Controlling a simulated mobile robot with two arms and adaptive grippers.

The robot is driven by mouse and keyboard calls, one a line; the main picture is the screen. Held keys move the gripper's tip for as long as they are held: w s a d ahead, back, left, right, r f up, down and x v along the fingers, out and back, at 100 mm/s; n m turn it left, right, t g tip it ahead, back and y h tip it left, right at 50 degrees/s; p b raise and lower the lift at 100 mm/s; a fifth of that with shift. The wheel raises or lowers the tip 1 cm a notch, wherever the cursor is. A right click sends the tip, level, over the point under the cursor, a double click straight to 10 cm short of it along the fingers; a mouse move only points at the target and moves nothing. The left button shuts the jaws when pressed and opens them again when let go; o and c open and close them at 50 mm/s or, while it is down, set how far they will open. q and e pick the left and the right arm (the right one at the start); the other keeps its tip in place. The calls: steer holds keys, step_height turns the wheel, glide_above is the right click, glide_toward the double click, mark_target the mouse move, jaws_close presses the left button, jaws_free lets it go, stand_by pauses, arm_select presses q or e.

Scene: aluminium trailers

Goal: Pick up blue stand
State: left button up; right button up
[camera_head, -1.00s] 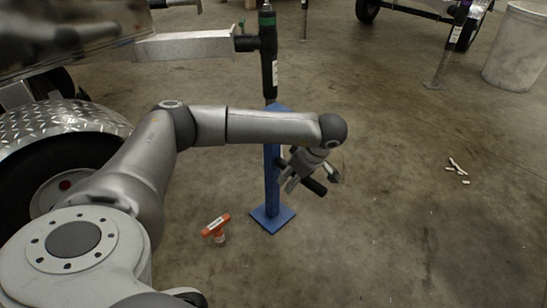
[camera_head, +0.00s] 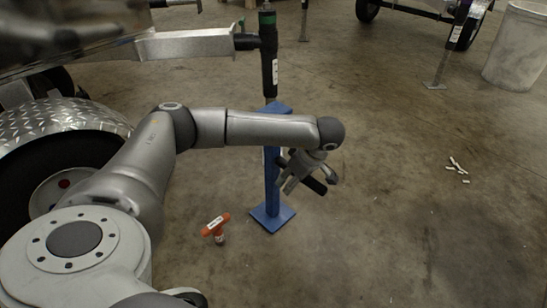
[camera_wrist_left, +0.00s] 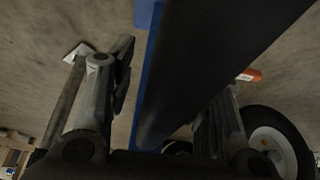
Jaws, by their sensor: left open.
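The blue stand (camera_head: 271,190) stands upright on the concrete floor, with a square blue base plate and a flat blue top. A black handle sticks out from its post to the right. My left gripper (camera_head: 304,182) is at the handle, its fingers apart on either side of it. In the left wrist view, the black handle (camera_wrist_left: 200,65) runs between the two open fingers, with a strip of the blue stand (camera_wrist_left: 148,70) beside it. I cannot tell whether a finger touches the handle. My left arm hides part of the upper post. My right gripper is not in view.
An orange-handled object (camera_head: 215,226) lies on the floor left of the base. A trailer jack (camera_head: 269,65) comes down just behind the stand's top. A trailer wheel (camera_head: 62,175) is at the left. Small white pieces (camera_head: 457,166) lie at the right. The floor in front is clear.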

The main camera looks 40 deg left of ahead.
arm_select(q)
jaws_close()
steer(key=shift+w+a+r, duration=0.1)
steer(key=shift+w+r, duration=0.05)
stand_by(0.4)
